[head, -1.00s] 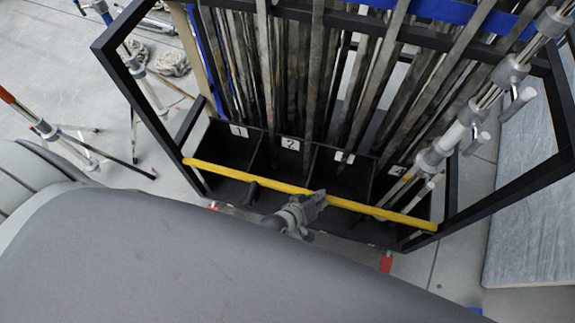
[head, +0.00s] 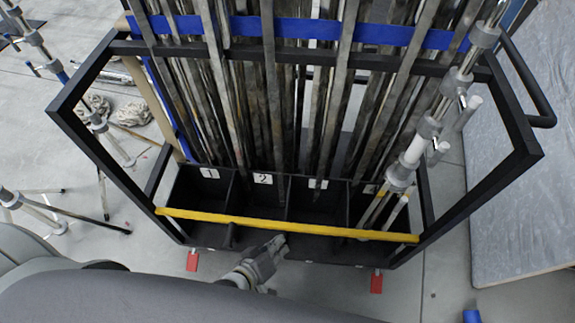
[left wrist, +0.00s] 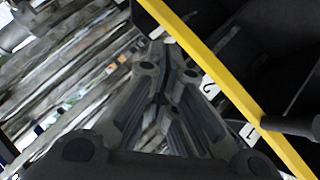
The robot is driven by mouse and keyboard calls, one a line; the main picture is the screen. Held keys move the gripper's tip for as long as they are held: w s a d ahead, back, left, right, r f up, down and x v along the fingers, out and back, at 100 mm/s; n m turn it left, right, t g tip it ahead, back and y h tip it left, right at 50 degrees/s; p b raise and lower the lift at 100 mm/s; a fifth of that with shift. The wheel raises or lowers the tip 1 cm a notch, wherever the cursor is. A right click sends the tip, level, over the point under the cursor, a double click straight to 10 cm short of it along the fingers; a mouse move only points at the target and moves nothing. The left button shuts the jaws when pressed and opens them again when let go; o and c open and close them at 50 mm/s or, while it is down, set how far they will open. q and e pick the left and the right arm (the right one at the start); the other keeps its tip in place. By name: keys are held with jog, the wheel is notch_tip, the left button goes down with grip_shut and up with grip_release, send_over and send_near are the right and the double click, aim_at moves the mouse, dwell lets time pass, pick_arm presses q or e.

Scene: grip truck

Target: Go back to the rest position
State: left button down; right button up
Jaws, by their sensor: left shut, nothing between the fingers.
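My left gripper (head: 276,244) is in front of the lower part of the grip truck, near its yellow bar (head: 300,227). It is shut and empty. In the left wrist view the closed fingers (left wrist: 160,50) fill the middle, with the yellow bar (left wrist: 225,80) crossing just to their right. The gripper appears apart from the bar, though the exact gap is hard to judge. The truck's black frame (head: 90,137) stands upright around numbered compartments. My right gripper is not in view.
Long metal poles (head: 275,95) stand in the compartments behind a blue strap (head: 300,28). Light stands (head: 45,212) are on the left floor. A grey panel (head: 525,180) lies at the right. Red casters or tabs (head: 376,283) show under the truck.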

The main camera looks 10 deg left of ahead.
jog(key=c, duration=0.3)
pick_arm(q)
jog(key=s+a+f+m+g+y, duration=0.1)
jog(key=s+a+f+m+g, duration=0.1)
jog(key=s+f, duration=0.6)
jog(key=s+a+f+m+g+y, duration=0.2)
jog(key=s+a+f+g, duration=0.2)
jog(key=s+a+f, duration=0.3)
jog(key=s+a+f+m+g+y, duration=0.1)
jog(key=s+a+f+m+g, duration=0.2)
jog(key=s+f, duration=0.7)
notch_tip(320, 180, down, 2)
jog(key=shift+a+f+y, duration=0.25)
jog(key=shift+a+y, duration=0.05)
jog(key=shift+a, duration=0.8)
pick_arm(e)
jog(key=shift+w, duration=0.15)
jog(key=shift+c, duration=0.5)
